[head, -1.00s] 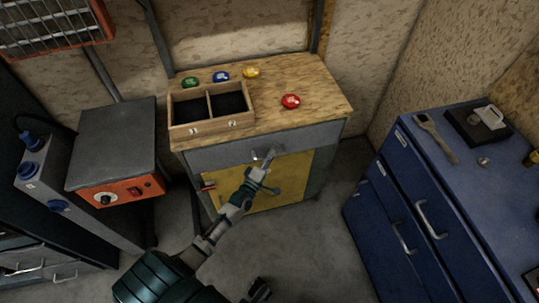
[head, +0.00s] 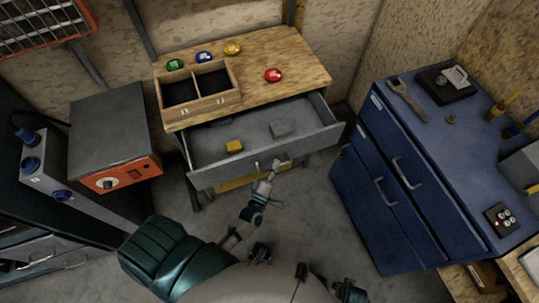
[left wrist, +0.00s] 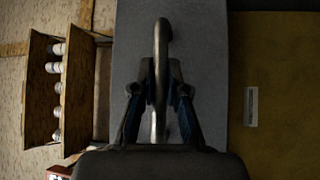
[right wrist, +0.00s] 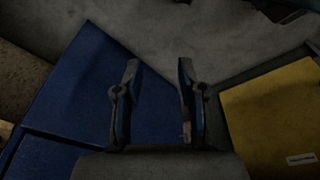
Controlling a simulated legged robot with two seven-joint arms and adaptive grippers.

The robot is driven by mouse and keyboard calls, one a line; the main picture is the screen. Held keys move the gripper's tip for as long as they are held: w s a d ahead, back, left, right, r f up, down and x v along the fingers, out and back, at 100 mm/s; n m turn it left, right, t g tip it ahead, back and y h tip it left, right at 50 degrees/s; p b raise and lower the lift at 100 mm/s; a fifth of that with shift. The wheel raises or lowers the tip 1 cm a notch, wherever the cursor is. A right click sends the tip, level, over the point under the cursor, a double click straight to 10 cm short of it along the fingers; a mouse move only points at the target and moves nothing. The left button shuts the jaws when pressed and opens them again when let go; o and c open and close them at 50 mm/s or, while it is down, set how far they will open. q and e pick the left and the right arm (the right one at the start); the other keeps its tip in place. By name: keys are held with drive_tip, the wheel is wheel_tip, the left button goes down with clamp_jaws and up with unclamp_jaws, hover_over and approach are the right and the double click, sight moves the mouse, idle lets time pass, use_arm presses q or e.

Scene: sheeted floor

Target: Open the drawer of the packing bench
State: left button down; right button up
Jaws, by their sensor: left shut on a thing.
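The packing bench (head: 300,72) has a wooden top. Its grey drawer (head: 325,127) is pulled well out, with its inside showing. My left gripper (head: 277,166) is at the drawer front. In the left wrist view my left gripper (left wrist: 160,88) is shut on the metal bar handle (left wrist: 161,38), with a finger on each side. The grey drawer front (left wrist: 208,70) lies behind the handle. My right gripper (right wrist: 157,85) shows in the right wrist view, open and empty, its fingers apart.
A divided wooden box (head: 205,106) and several coloured discs are on the bench top. A blue cabinet (head: 400,185) stands at right, a grey-and-orange unit (head: 112,130) at left. Floor between is clear.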

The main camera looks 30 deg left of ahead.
use_arm(q)
drive_tip(key=shift+s+d+f, duration=0.25)
drive_tip(key=shift+s+d, duration=0.45)
use_arm(e)
drive_tip(key=shift+s+f, duration=0.15)
drive_tip(key=shift+f, duration=0.45)
use_arm(q)
drive_tip(key=c, duration=1.2)
unclamp_jaws()
drive_tip(key=shift+w, duration=0.1)
use_arm(e)
drive_tip(key=shift+a, duration=0.1)
use_arm(q)
drive_tip(key=shift+a+r, duration=0.1)
drive_tip(key=s, duration=0.4)
drive_tip(key=s+f, duration=0.1)
drive_tip(key=s, duration=0.3)
drive_tip(key=s+d, duration=0.1)
drive_tip(key=s, duration=0.3)
drive_tip(key=shift+f, duration=0.4)
drive_tip(key=shift+w, duration=0.1)
